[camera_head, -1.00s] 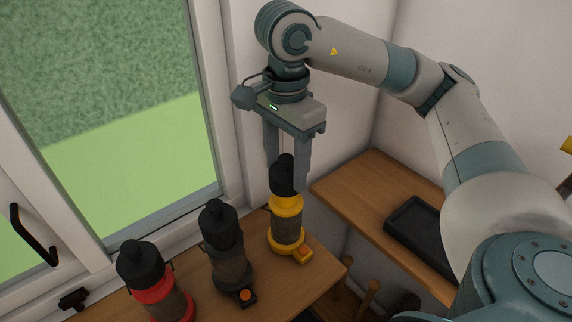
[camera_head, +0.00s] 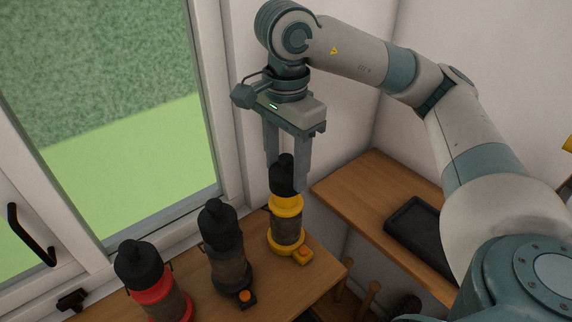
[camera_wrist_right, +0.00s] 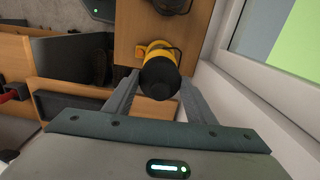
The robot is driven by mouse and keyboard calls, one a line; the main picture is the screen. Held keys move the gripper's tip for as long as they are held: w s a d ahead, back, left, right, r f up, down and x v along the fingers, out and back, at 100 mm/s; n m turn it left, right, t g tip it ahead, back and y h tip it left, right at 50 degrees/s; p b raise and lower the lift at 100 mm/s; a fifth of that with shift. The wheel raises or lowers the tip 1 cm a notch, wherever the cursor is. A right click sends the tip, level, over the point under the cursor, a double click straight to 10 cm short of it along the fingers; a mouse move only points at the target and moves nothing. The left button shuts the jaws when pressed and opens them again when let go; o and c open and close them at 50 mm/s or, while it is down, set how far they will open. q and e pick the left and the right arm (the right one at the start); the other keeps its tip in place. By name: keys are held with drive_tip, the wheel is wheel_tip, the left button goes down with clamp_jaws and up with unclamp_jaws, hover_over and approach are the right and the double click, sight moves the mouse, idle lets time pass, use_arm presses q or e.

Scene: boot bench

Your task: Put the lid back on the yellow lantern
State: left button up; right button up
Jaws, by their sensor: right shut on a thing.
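The yellow lantern (camera_head: 286,228) stands upright at the right end of the wooden bench top, by the window. Its black lid (camera_head: 283,178) sits at the top of the lantern, above the yellow collar, and looks upright. I cannot tell whether it is fully seated. My right gripper (camera_head: 286,182) points down over the lantern and is shut on the lid, a finger on either side. In the right wrist view the lid (camera_wrist_right: 160,77) lies between the fingertips, with the yellow lantern (camera_wrist_right: 157,47) behind it. My left gripper is not in view.
A grey lantern (camera_head: 228,262) with a black top stands left of the yellow one, and a red lantern (camera_head: 160,290) further left. A lower wooden shelf to the right holds a black tray (camera_head: 420,232). The window (camera_head: 110,110) and its frame are close behind the lanterns.

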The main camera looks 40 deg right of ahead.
idle(0.3)
idle(0.4)
drive_tip(key=o, duration=1.7)
drive_tip(key=shift+r, duration=0.1)
drive_tip(key=shift+r+p, duration=0.5)
drive_tip(key=shift+r, duration=0.65)
drive_tip(key=shift+r+p, duration=1.55)
drive_tip(key=shift+r, duration=0.7)
clamp_jaws()
